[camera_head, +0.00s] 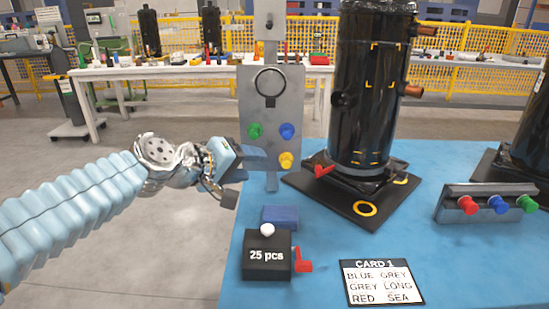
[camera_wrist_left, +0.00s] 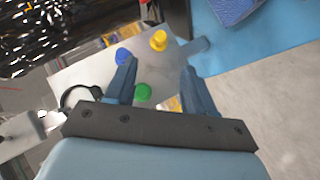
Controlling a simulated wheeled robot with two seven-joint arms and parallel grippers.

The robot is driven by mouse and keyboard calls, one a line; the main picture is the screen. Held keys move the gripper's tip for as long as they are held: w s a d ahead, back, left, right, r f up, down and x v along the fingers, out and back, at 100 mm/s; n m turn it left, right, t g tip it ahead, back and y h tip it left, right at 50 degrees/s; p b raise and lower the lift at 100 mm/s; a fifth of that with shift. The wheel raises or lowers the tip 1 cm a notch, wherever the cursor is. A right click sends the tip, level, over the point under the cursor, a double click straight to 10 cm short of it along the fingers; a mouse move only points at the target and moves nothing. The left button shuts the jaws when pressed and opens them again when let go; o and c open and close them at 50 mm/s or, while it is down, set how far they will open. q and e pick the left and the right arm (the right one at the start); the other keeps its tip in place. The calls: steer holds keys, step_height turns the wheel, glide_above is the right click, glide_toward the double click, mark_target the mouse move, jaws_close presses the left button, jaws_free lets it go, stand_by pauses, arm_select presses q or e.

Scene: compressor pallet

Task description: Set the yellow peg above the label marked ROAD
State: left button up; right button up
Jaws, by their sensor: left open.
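The yellow peg (camera_head: 286,160) sits on an upright grey plate (camera_head: 271,92), below a green peg (camera_head: 254,130) and a blue peg (camera_head: 287,131). In the left wrist view, the yellow peg (camera_wrist_left: 158,41) lies beyond the fingertips, near the blue peg (camera_wrist_left: 123,56), and the green peg (camera_wrist_left: 143,92) shows between the fingers. My left gripper (camera_head: 262,158) is open and empty at the plate's lower left, to the left of the yellow peg. It also shows open in the left wrist view (camera_wrist_left: 158,70). I cannot read any label marked ROAD. My right gripper is not in view.
A grey rack (camera_head: 478,190) with red, blue and green pegs stands at the right. A black compressor (camera_head: 368,80) stands behind on the blue table (camera_head: 345,228). A "25 pcs" box (camera_head: 266,256), a blue block (camera_head: 281,216) and a word card (camera_head: 383,283) lie in front.

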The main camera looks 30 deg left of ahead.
mark_target(285, 165)
arm_select(q)
steer(key=b+x, duration=0.1)
steer(key=x, duration=1.1)
steer(key=shift+w+f, duration=0.1)
steer(key=shift+w, duration=0.25)
jaws_close()
